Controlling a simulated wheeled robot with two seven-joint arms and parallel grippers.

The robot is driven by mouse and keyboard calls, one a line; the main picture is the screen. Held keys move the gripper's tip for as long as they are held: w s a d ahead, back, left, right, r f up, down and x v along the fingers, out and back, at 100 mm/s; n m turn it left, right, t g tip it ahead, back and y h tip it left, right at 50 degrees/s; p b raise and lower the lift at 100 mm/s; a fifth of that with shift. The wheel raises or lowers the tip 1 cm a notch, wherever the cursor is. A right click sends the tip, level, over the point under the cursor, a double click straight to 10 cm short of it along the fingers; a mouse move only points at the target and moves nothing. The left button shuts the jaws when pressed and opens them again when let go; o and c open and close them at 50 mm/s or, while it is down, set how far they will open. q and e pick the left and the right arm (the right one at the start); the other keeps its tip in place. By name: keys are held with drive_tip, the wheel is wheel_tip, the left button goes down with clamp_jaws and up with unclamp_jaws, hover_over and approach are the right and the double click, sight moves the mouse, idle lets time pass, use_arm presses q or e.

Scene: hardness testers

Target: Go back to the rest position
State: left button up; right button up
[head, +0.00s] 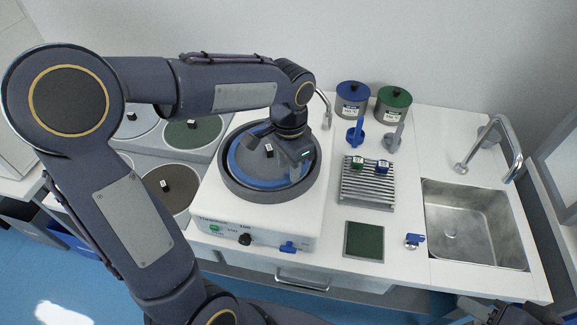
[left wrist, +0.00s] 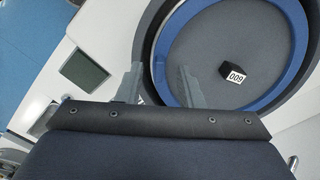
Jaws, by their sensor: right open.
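My left gripper (head: 297,172) hangs over the right side of the grinding machine's round bowl in the head view. In the left wrist view its two grey fingers (left wrist: 158,88) stand apart, with the bowl's blue ring (left wrist: 160,62) seen between them; I cannot tell whether they touch it. A small black block (left wrist: 236,73) labelled 009 sits on the dark disc inside the ring; it also shows in the head view (head: 268,150). My right gripper (head: 497,312) shows only partly at the bottom right edge of the head view, low beyond the bench's front.
The white machine (head: 262,229) has a blue knob at its front. To its right are a slatted rack (head: 368,187) with small blocks, a green mat (head: 364,241), lidded pots (head: 353,99) and a sink (head: 470,232) with a tall tap. More discs lie left.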

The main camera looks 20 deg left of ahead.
use_arm(q)
wheel_tip(320, 180, up, 6)
drive_tip(key=shift+r, duration=0.15)
drive_tip(key=shift+s+r, duration=0.1)
drive_tip(key=shift+r, duration=0.05)
drive_tip(key=shift+s+a+r, duration=0.1)
drive_tip(key=shift+s+a, duration=0.05)
drive_tip(key=shift+s, duration=0.15)
drive_tip(key=s+f+n+t+h, duration=0.2)
drive_tip(key=s+n, duration=0.2)
drive_tip(key=s, duration=0.4)
drive_tip(key=s+f+n+t+h, duration=0.1)
drive_tip(key=s+f+n+t, duration=0.1)
drive_tip(key=s, duration=0.6)
drive_tip(key=shift+n+t+h, duration=0.4)
drive_tip(key=shift+n+t, duration=0.4)
drive_tip(key=shift+n, duration=0.3)
drive_tip(key=shift+a, duration=0.1)
drive_tip(key=shift+c, duration=0.2)
